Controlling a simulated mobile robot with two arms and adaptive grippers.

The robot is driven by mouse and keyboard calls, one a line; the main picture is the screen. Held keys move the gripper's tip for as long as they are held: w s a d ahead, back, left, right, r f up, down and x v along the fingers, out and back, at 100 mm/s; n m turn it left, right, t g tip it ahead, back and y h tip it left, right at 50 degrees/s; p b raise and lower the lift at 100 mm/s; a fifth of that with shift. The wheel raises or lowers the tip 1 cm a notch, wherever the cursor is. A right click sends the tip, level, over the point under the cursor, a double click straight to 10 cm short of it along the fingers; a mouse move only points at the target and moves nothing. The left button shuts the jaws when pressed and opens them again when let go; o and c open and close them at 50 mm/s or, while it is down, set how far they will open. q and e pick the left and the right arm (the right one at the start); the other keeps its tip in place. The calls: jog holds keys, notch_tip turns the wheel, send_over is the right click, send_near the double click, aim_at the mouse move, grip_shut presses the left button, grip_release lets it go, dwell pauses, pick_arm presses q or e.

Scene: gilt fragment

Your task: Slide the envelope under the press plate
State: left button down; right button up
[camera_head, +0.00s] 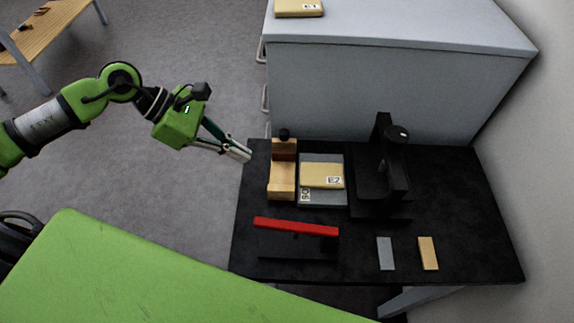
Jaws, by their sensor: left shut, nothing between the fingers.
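A tan envelope (321,174) labelled E2 lies on a grey plate (324,199) on the black table. A second tan envelope (298,8), labelled E1, lies on top of the grey cabinet. A black press-like device (385,170) with a round knob stands right of the grey plate; I cannot make out its press plate. My left gripper (243,153) is shut and empty at the table's left edge, left of the wooden block and apart from both envelopes. My right gripper is not in view.
A wooden block (282,180) with a dark knob stands between my left gripper and the grey plate. A red bar (295,227) on a black stand is in front. Grey (385,253) and tan (428,253) strips lie front right. The grey cabinet (390,95) closes off the back.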

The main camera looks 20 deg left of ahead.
aim_at(341, 174)
pick_arm(q)
jog(key=x, duration=0.2)
jog(key=p+x, duration=0.1)
jog(key=x, duration=0.2)
jog(key=p+x, duration=0.1)
jog(key=x, duration=0.1)
jog(key=shift+w+d, duration=0.2)
jog(key=shift+d, duration=0.3)
jog(key=d+p, duration=0.1)
jog(key=w+d+p, duration=0.1)
jog(key=d, duration=0.1)
jog(key=shift+f, duration=0.2)
jog(key=shift+w+d+f, duration=0.1)
jog(key=shift+d+f, duration=0.05)
jog(key=shift+d, duration=0.4)
jog(key=shift+d, duration=0.1)
jog(key=w+d+b, duration=0.1)
jog(key=d, duration=0.2)
jog(key=w+d+b, duration=0.1)
jog(key=d, duration=0.3)
jog(key=w+d+b, duration=0.1)
jog(key=d, duration=0.2)
jog(key=shift+d+f, duration=0.1)
jog(key=shift+d, duration=0.1)
jog(key=shift+w+d, duration=0.15)
jog(key=shift+d, duration=0.3)
jog(key=shift+a, duration=0.1)
